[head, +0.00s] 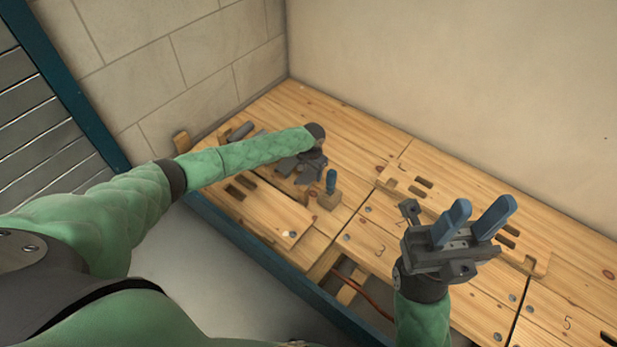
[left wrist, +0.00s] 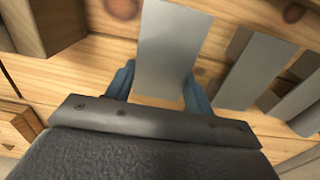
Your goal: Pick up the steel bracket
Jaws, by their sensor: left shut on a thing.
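A flat grey metal plate, which looks like the steel bracket (left wrist: 172,45), stands between the blue fingers of my left gripper (left wrist: 158,88) in the left wrist view. The fingers touch its two sides, and my left gripper is shut on it. In the head view my left gripper (head: 308,172) is low over the left part of the wooden bench; its fingertips and the held plate are hard to make out there. My right gripper (head: 480,222) is held above the bench at the right, blue fingers apart and empty.
More grey metal plates (left wrist: 255,65) lie close to the right of the held one. A grey cylinder (head: 240,131) lies toward the wall. The bench (head: 345,135) is bare behind.

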